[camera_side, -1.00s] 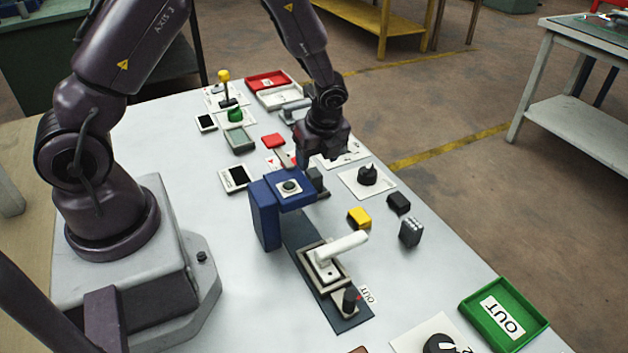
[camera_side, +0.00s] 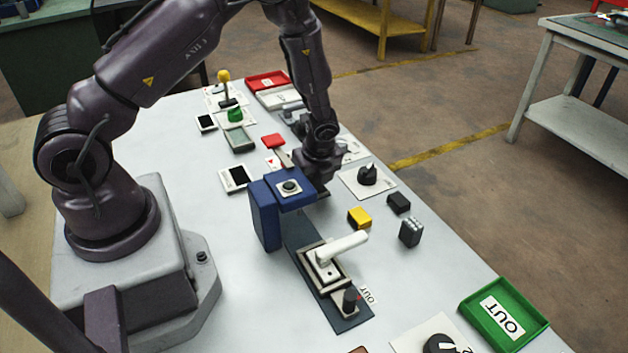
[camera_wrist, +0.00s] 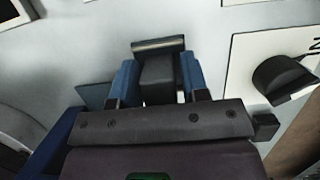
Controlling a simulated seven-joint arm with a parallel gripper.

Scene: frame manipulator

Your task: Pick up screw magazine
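A dark grey block, seemingly the screw magazine, shows in the wrist view (camera_wrist: 158,78) between the two blue fingers of my gripper (camera_wrist: 159,76). The fingers flank it closely; whether they press on it I cannot tell. A dark bar lies just beyond its far end. In the side view my gripper (camera_side: 316,185) is low over the table, just behind the blue press-like fixture (camera_side: 265,215). There the block is mostly hidden by the gripper and fixture.
To the right lie a yellow block (camera_side: 359,217), a black block (camera_side: 399,202) and a grey block with small knobs (camera_side: 410,232). A black rotary knob (camera_side: 367,175) sits on a white plate. A white lever (camera_side: 342,246) and green OUT tray (camera_side: 530,312) are nearer the camera.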

